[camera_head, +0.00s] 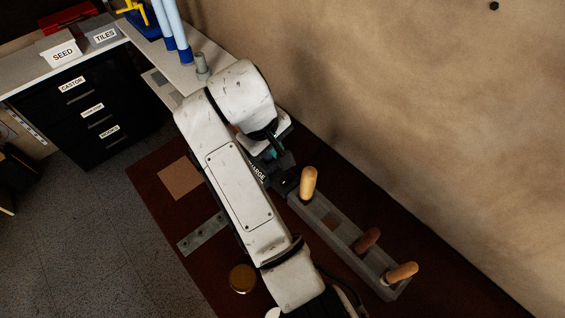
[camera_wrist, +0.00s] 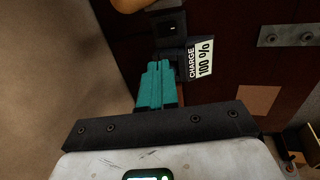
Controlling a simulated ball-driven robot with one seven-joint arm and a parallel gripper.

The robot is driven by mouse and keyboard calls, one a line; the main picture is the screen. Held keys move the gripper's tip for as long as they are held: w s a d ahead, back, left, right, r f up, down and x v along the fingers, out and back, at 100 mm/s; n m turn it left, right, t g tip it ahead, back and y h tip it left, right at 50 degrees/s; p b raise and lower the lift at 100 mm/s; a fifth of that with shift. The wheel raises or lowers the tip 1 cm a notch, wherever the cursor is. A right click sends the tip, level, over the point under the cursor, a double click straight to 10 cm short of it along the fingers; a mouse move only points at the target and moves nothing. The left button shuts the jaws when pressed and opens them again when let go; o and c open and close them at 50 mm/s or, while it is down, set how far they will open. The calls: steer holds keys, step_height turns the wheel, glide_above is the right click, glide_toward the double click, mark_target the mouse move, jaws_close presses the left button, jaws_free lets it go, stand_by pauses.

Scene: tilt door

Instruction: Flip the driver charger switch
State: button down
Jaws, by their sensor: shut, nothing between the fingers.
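The driver charger is a small dark block with a white label reading "CHARGE 100 %" (camera_wrist: 200,59) in the wrist view. Its upper dark block (camera_wrist: 170,28) has a small pale mark on its face. In the head view my arm covers most of the charger, and only part of its label (camera_head: 258,172) shows. My gripper (camera_wrist: 158,65) has teal fingers shut together with nothing between them. The fingertips are close beside the dark part left of the label; I cannot tell whether they touch. I cannot make out the switch or its position. In the head view my gripper (camera_head: 272,153) is mostly hidden.
A grey rack (camera_head: 325,225) with several wooden-handled tools stands beside the charger, near the wall. One wooden handle (camera_head: 308,184) rises close to my gripper. A metal plate (camera_head: 202,234), a tan square (camera_head: 180,178) and a round jar (camera_head: 242,279) lie on the dark red bench.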

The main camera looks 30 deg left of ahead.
mark_target(290, 178)
steer(key=shift+d+f+b, duration=0.15)
steer(key=shift+d+b, duration=0.05)
steer(key=shift+b, duration=2)
steer(key=shift+f, duration=0.1)
steer(key=x, duration=1.3)
steer(key=shift+d+f+p, duration=0.1)
steer(key=shift+f+p, duration=0.25)
steer(key=shift+f, duration=0.1)
steer(key=shift+w+d+f, duration=0.1)
steer(key=shift+f, duration=0.1)
